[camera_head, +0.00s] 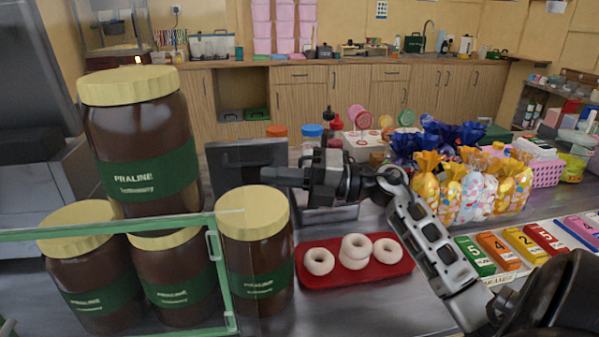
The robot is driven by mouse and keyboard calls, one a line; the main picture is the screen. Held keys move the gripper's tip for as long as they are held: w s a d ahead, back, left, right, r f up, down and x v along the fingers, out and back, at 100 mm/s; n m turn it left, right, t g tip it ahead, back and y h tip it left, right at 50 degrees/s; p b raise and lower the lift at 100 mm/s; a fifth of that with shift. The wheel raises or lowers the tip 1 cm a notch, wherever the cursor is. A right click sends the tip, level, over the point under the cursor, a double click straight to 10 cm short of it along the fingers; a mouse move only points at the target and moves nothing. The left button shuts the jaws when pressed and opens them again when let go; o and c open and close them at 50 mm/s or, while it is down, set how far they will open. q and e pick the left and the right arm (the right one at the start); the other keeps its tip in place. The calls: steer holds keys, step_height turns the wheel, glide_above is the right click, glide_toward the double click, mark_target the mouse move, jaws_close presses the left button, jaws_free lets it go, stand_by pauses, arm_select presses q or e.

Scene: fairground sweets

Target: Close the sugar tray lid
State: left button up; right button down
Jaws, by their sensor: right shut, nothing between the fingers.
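The sugar tray (340,213) is a grey metal box on the counter, partly hidden behind a praline jar and my right gripper. Its lid (235,156) looks like the dark flat panel standing raised at the tray's left side. My right gripper (265,175) is shut and empty. It points left, with its fingertips in front of the lid's right part in the picture; I cannot tell whether they touch it. The gripper body hangs over the tray and hides much of it. My left gripper is out of view.
Large praline jars (254,260) stand at the left behind a green-framed glass pane (120,226). A red tray (390,268) of white doughnuts lies in front. Wrapped sweets (425,190) and coloured number blocks (497,250) are at the right.

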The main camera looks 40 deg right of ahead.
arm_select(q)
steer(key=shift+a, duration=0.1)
arm_select(e)
steer(key=x, duration=0.3)
steer(key=shift+w, duration=0.1)
arm_select(q)
steer(key=shift+p, duration=0.3)
arm_select(e)
steer(key=shift+r, duration=0.1)
